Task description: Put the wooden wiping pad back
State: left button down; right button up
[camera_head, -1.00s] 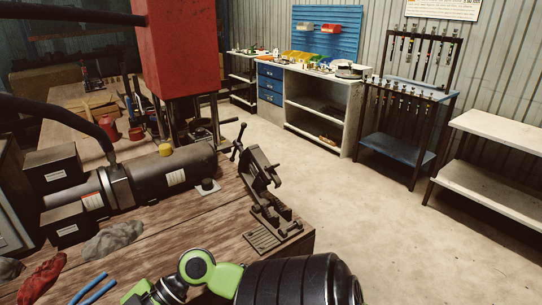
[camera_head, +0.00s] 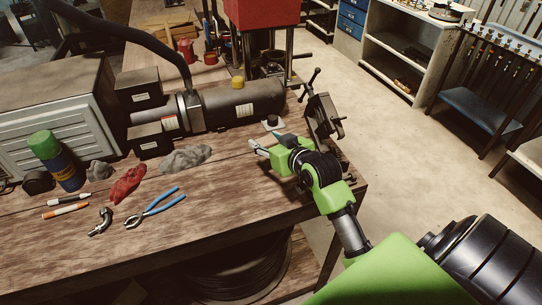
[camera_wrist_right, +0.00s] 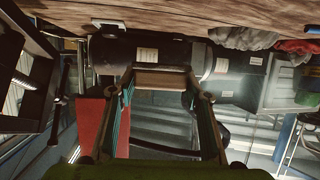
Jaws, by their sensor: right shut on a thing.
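My right gripper (camera_head: 262,148) is over the workbench, near the black vise at the bench's right end. In the right wrist view its fingers (camera_wrist_right: 160,85) are shut on a small brown block, which looks like the wooden wiping pad (camera_wrist_right: 160,80). The pad spans the gap between the fingertips. In the head view the pad cannot be made out clearly at the fingertips. A small white mat (camera_head: 265,125) with a dark round piece on it lies just beyond the gripper. My left gripper is not in view.
The black vise (camera_head: 325,117) stands right of the gripper. A black cylinder machine (camera_head: 230,105) lies behind. Grey rags (camera_head: 187,157), a red cloth (camera_head: 127,184), blue pliers (camera_head: 152,207) and markers (camera_head: 65,209) lie left.

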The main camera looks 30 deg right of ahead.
jog(key=r, duration=0.1)
jog(key=w+d+r+m+h, duration=0.1)
jog(key=r, duration=0.1)
jog(key=shift+w+d+h+p, duration=0.3)
jog(key=shift+w+d+p, duration=0.05)
jog(key=shift+w, duration=0.05)
jog(key=shift+w+d+m+g, duration=0.1)
jog(key=shift+d+m+g, duration=0.1)
jog(key=shift+m+g, duration=0.15)
jog(key=shift+h, duration=0.3)
notch_tip(320, 180, down, 9)
jog(key=shift+d+p, duration=0.1)
jog(key=shift+p, duration=0.8)
jog(key=shift+f, duration=0.3)
jog(key=shift+f, duration=0.6)
jog(key=o, duration=1.1)
